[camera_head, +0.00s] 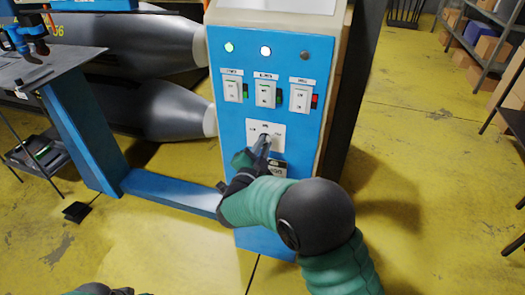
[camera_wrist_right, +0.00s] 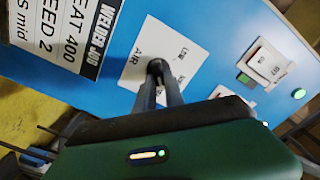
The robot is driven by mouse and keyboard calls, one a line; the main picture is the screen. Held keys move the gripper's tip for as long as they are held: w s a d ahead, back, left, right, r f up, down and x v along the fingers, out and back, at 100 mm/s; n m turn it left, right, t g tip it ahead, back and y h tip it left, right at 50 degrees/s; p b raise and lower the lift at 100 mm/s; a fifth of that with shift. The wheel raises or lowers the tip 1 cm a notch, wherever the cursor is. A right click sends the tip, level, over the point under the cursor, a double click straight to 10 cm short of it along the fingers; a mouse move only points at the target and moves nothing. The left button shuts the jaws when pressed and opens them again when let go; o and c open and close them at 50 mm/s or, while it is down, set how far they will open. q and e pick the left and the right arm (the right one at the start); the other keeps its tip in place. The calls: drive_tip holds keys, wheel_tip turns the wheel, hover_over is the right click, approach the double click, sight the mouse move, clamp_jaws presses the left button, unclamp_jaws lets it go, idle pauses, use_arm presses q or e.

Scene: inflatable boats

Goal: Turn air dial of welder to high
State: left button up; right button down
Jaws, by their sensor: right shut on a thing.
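The welder (camera_head: 230,165) is a tall blue panel on a pale cabinet in the middle of the head view. Its air dial plate (camera_head: 278,128) is white, below a row of switches. In the right wrist view the plate (camera_wrist_right: 137,66) reads "AIR", with smaller words around a dark knob (camera_wrist_right: 155,66). My right gripper (camera_head: 264,145) reaches up from below, its two narrow fingers shut on the knob; they also show in the right wrist view (camera_wrist_right: 158,80). The fingers partly cover the knob, so its exact setting is unclear. My left gripper is not visible.
Three rocker switches (camera_head: 265,92) sit above the dial, with indicator lights over them. A job card (camera_wrist_right: 70,30) is beside the dial. A blue-legged table (camera_head: 60,65) and grey inflatable tubes (camera_head: 150,105) stand left. Yellow floor (camera_head: 420,120) is open at right, before shelves.

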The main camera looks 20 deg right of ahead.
drive_tip(key=shift+s+f+m+b, duration=0.15)
drive_tip(key=shift+f+m+b, duration=0.4)
drive_tip(key=shift+m+b, duration=0.45)
drive_tip(key=shift+m, duration=0.3)
drive_tip(key=c, duration=1.6)
unclamp_jaws()
drive_tip(key=shift+o, duration=0.8)
drive_tip(key=shift+r, duration=0.25)
